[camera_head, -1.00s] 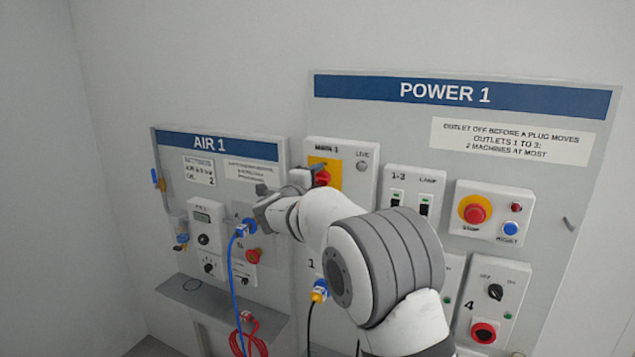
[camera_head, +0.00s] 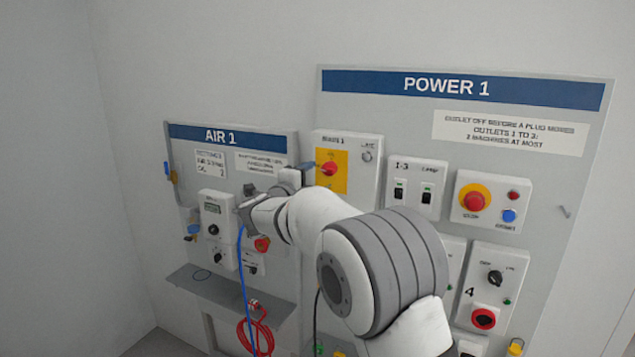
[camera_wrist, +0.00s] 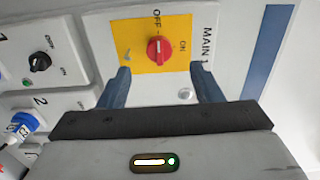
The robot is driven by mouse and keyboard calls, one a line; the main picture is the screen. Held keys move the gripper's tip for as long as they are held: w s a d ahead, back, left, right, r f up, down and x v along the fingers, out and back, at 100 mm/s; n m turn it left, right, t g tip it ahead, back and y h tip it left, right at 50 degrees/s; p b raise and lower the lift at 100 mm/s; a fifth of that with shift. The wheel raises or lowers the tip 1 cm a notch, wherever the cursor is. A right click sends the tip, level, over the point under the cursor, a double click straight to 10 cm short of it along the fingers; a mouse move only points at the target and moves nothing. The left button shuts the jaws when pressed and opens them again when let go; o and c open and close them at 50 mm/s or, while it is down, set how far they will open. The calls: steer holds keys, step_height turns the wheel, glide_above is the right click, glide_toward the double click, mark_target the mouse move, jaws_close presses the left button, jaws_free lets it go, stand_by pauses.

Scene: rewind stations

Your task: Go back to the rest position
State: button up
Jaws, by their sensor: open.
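My gripper (camera_wrist: 163,92) is open and empty in the wrist view, its two blue-grey fingers apart. Between and beyond the fingers is the MAIN 1 switch, a red knob (camera_wrist: 158,49) on a yellow plate, and the gripper does not visibly touch it. In the head view my gripper (camera_head: 247,198) is in front of the AIR 1 and POWER 1 panels, partly hidden by my own arm. The MAIN 1 red knob (camera_head: 328,168) shows just above my arm there.
The AIR 1 panel (camera_head: 282,138) stands left, with a shelf (camera_head: 190,279), a blue hose (camera_head: 243,285) and a coiled red hose (camera_head: 262,338) below. The POWER 1 panel (camera_head: 565,200) stands right with switches and a stop button (camera_head: 474,201). Clear wall lies above both panels.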

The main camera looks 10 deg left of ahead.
steer(key=s+d+r+n+g+y, duration=0.1)
steer(key=s+d+r+n+y, duration=0.3)
steer(key=s+d+n+y, duration=0.55)
steer(key=s+d+f+n+g+h, duration=0.1)
steer(key=s+d+f+n+g, duration=0.3)
steer(key=s, duration=0.7)
steer(key=s+d+f+n+g+h, duration=0.1)
steer(key=s+d+f+n+g, duration=0.3)
steer(key=s+f, duration=0.5)
steer(key=s+d+f+n+g+h, duration=0.1)
steer(key=s+d+f+n+g, duration=0.3)
steer(key=s, duration=1)
steer(key=d+f, duration=0.2)
steer(key=d, duration=0.2)
steer(key=shift+s+f+g, duration=0.3)
steer(key=shift+s+f, duration=0.05)
steer(key=shift+f, duration=0.05)
